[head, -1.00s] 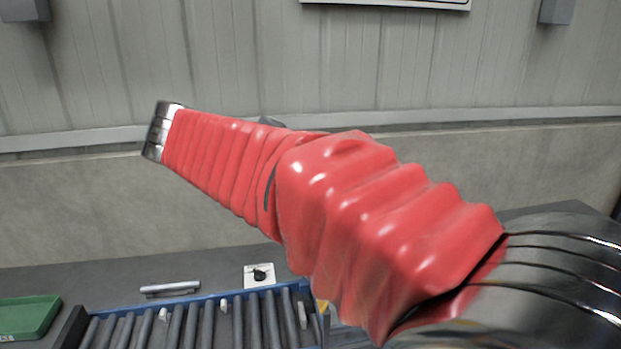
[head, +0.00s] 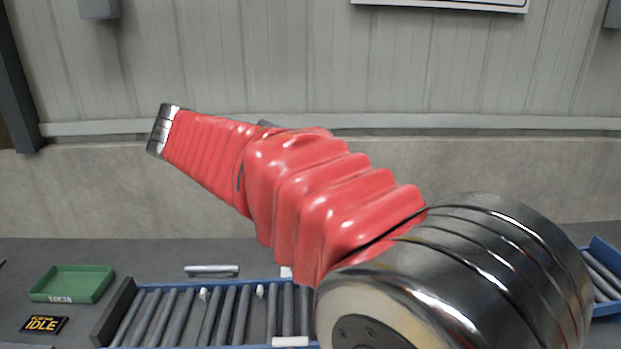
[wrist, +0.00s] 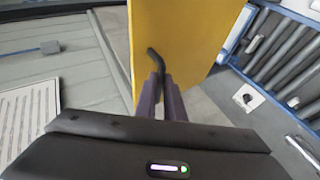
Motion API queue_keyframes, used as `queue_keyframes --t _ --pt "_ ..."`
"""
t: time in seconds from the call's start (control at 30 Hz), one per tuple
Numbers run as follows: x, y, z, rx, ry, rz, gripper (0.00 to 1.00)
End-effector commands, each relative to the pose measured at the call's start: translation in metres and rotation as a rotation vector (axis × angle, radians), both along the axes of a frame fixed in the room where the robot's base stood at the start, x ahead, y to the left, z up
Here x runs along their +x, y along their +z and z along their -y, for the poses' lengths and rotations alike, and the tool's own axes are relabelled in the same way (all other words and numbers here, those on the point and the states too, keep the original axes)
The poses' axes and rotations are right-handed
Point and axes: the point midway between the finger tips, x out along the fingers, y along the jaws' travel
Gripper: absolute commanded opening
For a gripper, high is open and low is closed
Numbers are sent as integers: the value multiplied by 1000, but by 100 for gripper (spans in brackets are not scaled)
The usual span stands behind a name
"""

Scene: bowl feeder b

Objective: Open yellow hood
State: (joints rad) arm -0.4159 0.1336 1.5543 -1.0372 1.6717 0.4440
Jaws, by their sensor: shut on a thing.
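The yellow hood (wrist: 205,35) shows in the wrist view as a flat yellow panel filling the top middle. A dark bent handle (wrist: 154,56) stands out in front of it. My gripper (wrist: 160,84), with two dark purple fingers, is shut on the lower part of this handle; the fingers partly hide it. In the head view neither the hood nor my fingers can be made out. My red-sleeved arm reaches across the middle there.
A blue-framed roller conveyor (head: 118,320) runs along the bottom of the head view. A green tray (head: 72,283), an IDLE sign (head: 44,325) and a metal bar (head: 211,270) lie near it. A white plate with a black knob (wrist: 248,97) is right of the hood.

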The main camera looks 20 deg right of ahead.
Motion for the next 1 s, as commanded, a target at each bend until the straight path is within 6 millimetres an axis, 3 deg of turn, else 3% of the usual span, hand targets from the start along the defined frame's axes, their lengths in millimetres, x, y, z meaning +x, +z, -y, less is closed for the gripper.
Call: queue_keyframes --t 0.03,0.33,0.37,0.6,1.0 --pt "-1 -10 1 5 -7 -20 0" --pt "-1 -10 2 6 -9 -21 0" --pt "-1 -10 2 7 -9 -21 11" --pt "-1 -7 3 6 -8 -14 28" --pt "-2 -2 -1 6 -7 -9 28"
